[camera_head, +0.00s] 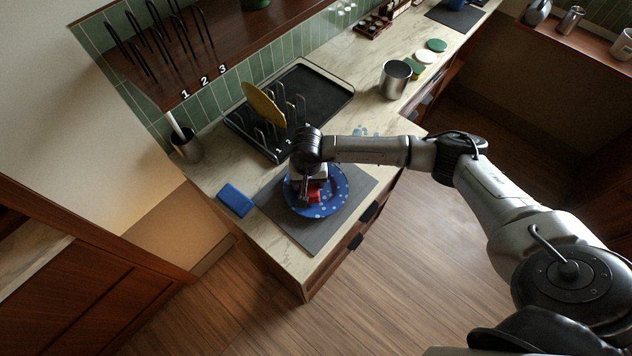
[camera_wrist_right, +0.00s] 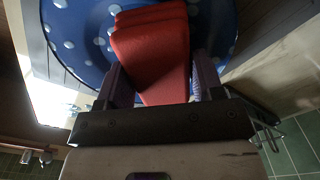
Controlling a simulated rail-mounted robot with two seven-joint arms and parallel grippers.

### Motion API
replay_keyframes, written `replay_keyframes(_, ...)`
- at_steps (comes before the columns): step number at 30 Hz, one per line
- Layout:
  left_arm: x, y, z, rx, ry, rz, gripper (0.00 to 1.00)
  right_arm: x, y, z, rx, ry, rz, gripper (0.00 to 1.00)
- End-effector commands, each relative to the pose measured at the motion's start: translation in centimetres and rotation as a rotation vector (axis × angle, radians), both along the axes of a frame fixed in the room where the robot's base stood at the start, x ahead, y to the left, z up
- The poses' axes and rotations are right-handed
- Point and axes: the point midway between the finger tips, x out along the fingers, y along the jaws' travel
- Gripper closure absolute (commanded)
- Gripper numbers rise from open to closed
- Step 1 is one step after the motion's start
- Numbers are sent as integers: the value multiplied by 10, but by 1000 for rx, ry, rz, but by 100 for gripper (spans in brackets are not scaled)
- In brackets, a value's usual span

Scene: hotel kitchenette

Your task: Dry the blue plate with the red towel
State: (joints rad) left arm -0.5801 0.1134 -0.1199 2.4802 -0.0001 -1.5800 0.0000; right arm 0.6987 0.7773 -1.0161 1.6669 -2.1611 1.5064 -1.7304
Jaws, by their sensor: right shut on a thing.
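The blue plate (camera_head: 333,196) with pale dots lies on a grey mat (camera_head: 300,232) near the counter's front corner. The dots may be water drops or a pattern; I cannot tell. My right gripper (camera_head: 308,192) is over the plate's left part, shut on the folded red towel (camera_head: 316,194). In the right wrist view the red towel (camera_wrist_right: 152,50) sits between the fingers of the gripper (camera_wrist_right: 152,88), against or just above the blue plate (camera_wrist_right: 75,30). The gripper hides part of the plate. My left gripper is not in view.
A blue folded cloth or sponge (camera_head: 236,200) lies left of the mat. A dark rack (camera_head: 262,140) behind holds a yellow plate (camera_head: 264,104). A metal pot (camera_head: 395,78) stands farther right. A utensil holder (camera_head: 186,146) stands by the wall.

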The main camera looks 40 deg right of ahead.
Motion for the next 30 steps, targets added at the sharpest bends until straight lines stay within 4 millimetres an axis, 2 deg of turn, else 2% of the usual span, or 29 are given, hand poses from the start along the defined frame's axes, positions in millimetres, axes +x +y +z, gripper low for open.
replay_keyframes(16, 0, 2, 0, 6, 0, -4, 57, -24, -30, 2, -1, 1, 1, 58)
replay_keyframes(23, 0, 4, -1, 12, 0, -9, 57, -25, -30, 2, 1, 0, 1, 58)
replay_keyframes(30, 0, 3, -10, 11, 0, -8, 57, -15, -18, 0, 2, -2, 1, 58)
